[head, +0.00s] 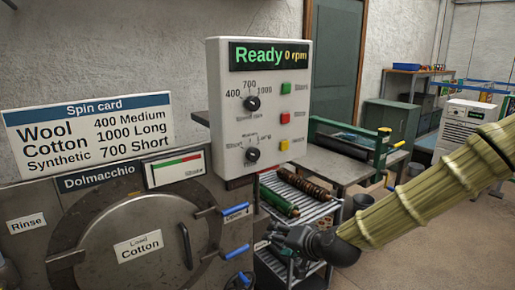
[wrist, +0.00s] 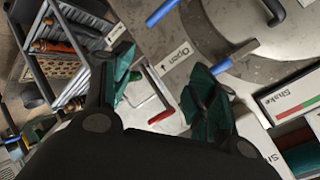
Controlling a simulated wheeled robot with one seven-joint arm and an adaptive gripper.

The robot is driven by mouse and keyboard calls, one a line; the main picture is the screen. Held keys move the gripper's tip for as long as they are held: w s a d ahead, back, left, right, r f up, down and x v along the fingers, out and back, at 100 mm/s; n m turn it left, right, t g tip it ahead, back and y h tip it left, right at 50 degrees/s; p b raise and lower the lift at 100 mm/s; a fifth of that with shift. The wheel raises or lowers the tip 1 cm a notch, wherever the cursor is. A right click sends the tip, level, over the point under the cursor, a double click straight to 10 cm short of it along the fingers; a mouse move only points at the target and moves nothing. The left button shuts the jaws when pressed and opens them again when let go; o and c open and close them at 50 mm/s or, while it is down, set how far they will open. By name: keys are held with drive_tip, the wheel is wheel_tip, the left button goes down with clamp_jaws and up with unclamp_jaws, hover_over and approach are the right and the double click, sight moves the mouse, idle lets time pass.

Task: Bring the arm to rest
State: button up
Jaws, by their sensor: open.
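My arm, in a yellow-green ribbed sleeve, enters from the right in the head view. My gripper (head: 283,240) hangs in front of the shelf rack, just right of the machine's front. In the wrist view my gripper (wrist: 165,88) is open, its two green-padded fingers well apart with nothing held between them. Behind the gap is a pale panel with a red-handled metal bracket (wrist: 160,117); I cannot tell its distance from the fingers. The washing machine (head: 150,235) has a round door, seen closed, with a "Load Cotton" label.
A control box (head: 262,110) reads "Ready 0 rpm" and carries two knobs and coloured buttons. Blue-handled levers (head: 234,209) stick out beside the door. A spin card (head: 88,120) stands above the machine. Open floor lies at right.

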drive_tip(key=s+d+f+g+h, duration=0.1)
drive_tip(key=s+d+f+g, duration=0.1)
drive_tip(key=s+f, duration=0.6)
drive_tip(key=s+d+f+n+g+h, duration=0.1)
drive_tip(key=s+d+f, duration=0.3)
drive_tip(key=s+f, duration=0.5)
drive_tip(key=s+d+f+n+g+h, duration=0.1)
drive_tip(key=s+d+f+g+h, duration=0.1)
drive_tip(key=s+f, duration=0.7)
wheel_tip(320, 180, down, 8)
drive_tip(key=shift+d+g+h, duration=0.3)
drive_tip(key=shift+d+g, duration=0.4)
drive_tip(key=shift+g, duration=0.3)
drive_tip(key=s+d+f+g, duration=0.1)
drive_tip(key=s+d+f, duration=0.1)
drive_tip(key=s, duration=0.2)
drive_tip(key=s+d+f+n+h, duration=0.1)
drive_tip(key=s+d+f, duration=0.1)
drive_tip(key=s, duration=0.3)
drive_tip(key=s+d+f+n+g+h, duration=0.1)
drive_tip(key=s+d+f, duration=0.1)
drive_tip(key=s, duration=0.3)
drive_tip(key=shift+s+d+g+p, duration=0.25)
drive_tip(key=shift+d+g+p, duration=0.05)
drive_tip(key=shift+d+p, duration=0.05)
drive_tip(key=shift+c, duration=0.3)
